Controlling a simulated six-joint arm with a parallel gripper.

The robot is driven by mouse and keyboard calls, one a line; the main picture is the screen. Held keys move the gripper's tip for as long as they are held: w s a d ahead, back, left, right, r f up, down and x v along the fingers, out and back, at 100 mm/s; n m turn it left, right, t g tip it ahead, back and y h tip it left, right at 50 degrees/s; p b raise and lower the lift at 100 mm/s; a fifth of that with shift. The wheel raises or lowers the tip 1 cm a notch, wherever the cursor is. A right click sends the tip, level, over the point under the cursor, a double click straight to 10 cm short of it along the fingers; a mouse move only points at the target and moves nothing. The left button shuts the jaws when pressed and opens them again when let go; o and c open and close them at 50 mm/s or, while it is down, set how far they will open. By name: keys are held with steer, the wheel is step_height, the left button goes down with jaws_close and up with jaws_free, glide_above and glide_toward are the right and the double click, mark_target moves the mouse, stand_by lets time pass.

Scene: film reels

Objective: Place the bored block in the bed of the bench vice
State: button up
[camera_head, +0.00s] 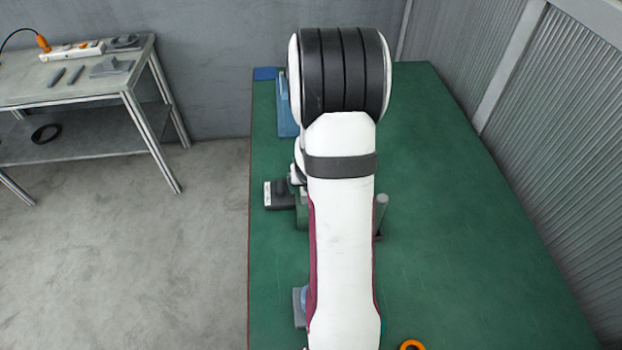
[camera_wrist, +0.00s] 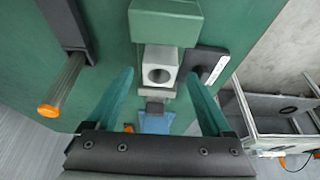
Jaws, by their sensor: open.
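The bored block (camera_wrist: 161,65), light grey with a round hole facing the wrist camera, shows in the wrist view up against a green body that looks like the bench vice (camera_wrist: 165,22). I cannot tell whether it is seated in the vice bed. My gripper (camera_wrist: 160,90) is open, its two teal fingers spread to either side below the block in the picture, not touching it. In the head view my arm hides the block and most of the vice; only a green edge of the vice (camera_head: 302,215) shows. My gripper is hidden there too.
A dark box with a white label (camera_wrist: 207,66) lies right of the block. A tool with an orange-ended rod (camera_wrist: 62,95) is at the left. A blue item (camera_wrist: 156,123) lies beyond the fingers. The right of the green bench (camera_head: 470,220) is clear; an orange ring (camera_head: 411,345) is in front.

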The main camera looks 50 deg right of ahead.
steer(key=v, duration=0.9)
steer(key=a+r+n+y, duration=0.2)
steer(key=a+r, duration=0.2)
steer(key=a, duration=1.1)
steer(key=s+a+r+n+g+y, duration=0.1)
steer(key=s+a+r+g+y, duration=0.2)
steer(key=s+a, duration=1)
steer(key=a, duration=0.2)
steer(key=shift+a, duration=0.3)
